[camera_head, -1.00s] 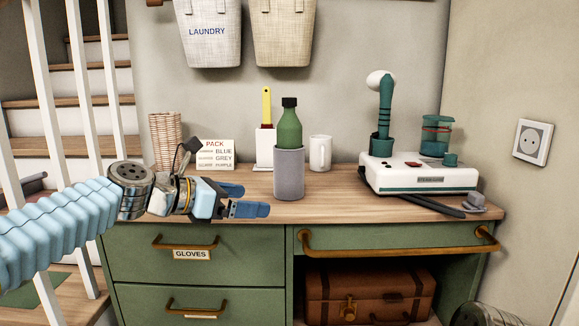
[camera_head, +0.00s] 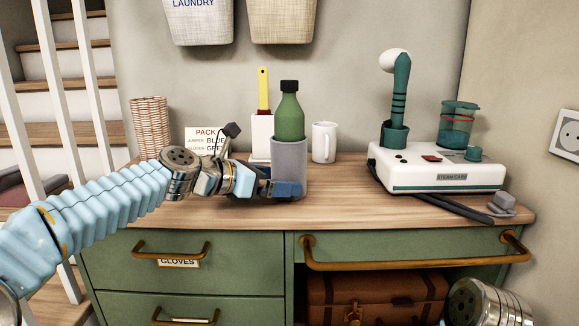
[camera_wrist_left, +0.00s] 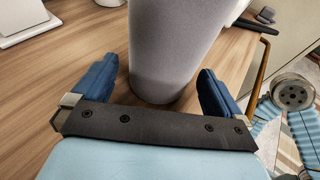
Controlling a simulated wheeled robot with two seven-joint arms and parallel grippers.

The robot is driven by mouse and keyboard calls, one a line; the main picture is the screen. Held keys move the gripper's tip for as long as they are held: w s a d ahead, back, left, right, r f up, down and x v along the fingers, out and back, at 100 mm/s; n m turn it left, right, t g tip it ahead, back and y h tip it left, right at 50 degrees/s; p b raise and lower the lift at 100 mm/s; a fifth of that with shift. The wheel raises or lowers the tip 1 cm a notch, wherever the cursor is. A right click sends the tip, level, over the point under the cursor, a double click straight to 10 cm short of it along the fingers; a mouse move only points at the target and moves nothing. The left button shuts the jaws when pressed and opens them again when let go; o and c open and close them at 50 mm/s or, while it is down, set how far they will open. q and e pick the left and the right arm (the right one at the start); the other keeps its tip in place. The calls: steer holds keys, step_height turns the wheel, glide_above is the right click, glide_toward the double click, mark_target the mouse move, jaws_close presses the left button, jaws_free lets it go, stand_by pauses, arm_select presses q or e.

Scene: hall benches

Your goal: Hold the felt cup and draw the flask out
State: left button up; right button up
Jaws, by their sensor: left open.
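The grey felt cup (camera_head: 289,162) stands upright on the wooden top. The green flask (camera_head: 289,117) with a black cap sits upright in it, its lower part hidden inside. My left gripper (camera_head: 282,189) is open at the low part of the cup, coming from the left. In the left wrist view the cup's grey wall (camera_wrist_left: 166,45) stands between the two blue fingers (camera_wrist_left: 156,75), with a gap on each side. The flask does not show there. My right gripper is out of view; only part of my right arm shows at the lower right.
A white mug (camera_head: 324,143) and a white block with a yellow-handled tool (camera_head: 263,92) stand behind the cup. A wicker basket (camera_head: 151,127) and a PACK card (camera_head: 205,139) are at the left. A white steam device (camera_head: 438,168) is at the right, with a dark strip in front.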

arm_select(q)
steer(key=shift+p+x, duration=0.35)
steer(key=shift+x, duration=0.75)
steer(key=shift+c, duration=0.3)
steer(key=c, duration=0.5)
